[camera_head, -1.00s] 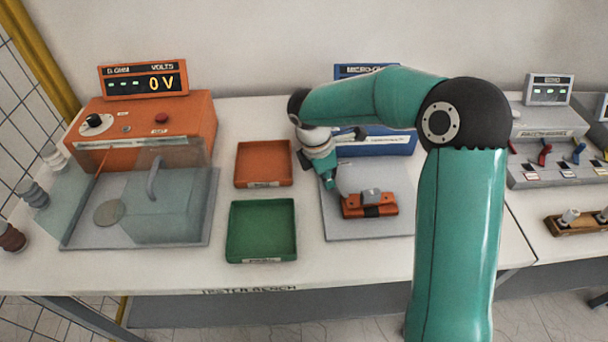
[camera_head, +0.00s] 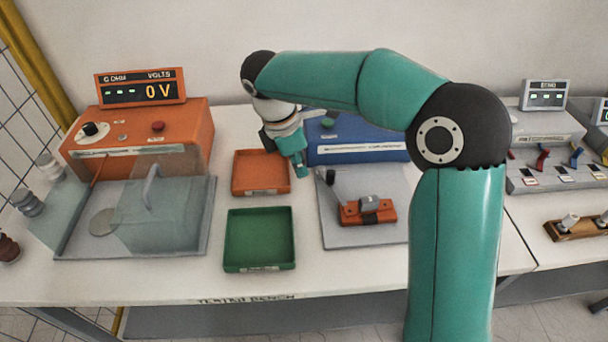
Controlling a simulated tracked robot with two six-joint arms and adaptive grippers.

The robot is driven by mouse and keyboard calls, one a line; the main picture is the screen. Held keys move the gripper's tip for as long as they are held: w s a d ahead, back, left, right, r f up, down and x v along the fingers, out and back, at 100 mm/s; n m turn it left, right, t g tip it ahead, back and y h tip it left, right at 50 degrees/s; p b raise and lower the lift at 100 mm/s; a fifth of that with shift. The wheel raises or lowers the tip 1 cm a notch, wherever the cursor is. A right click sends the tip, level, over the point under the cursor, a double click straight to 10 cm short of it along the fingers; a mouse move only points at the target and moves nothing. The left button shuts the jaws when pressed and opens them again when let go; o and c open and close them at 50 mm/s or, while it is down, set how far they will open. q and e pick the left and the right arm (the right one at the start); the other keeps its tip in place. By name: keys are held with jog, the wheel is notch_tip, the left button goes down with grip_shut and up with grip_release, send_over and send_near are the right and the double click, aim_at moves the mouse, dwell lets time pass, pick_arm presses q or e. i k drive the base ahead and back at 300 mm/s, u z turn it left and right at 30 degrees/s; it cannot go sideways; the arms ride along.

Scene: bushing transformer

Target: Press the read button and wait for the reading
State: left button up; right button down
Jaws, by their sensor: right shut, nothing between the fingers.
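My right gripper (camera_head: 302,170) is shut and empty. It points down between the orange tray and the blue instrument (camera_head: 360,150), close to the instrument's left front edge. I cannot tell whether it touches anything. A green round part (camera_head: 327,122), perhaps a button, shows on top of the blue instrument; the instrument's display is hidden behind my arm. The orange tester (camera_head: 180,140) at the left has a red button (camera_head: 158,126) and a black knob (camera_head: 90,129). Its display (camera_head: 141,88) shows dashes and "0 V". My left gripper is out of view.
An orange tray (camera_head: 248,186) and a green tray (camera_head: 232,262) lie mid-bench, both empty. A grey plate (camera_head: 345,232) holds an orange-and-grey block (camera_head: 352,212). A clear-covered fixture (camera_head: 165,205) stands left. A grey console (camera_head: 530,178) with levers stands right.

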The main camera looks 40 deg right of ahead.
aim_at(328, 123)
jog(key=k, duration=1)
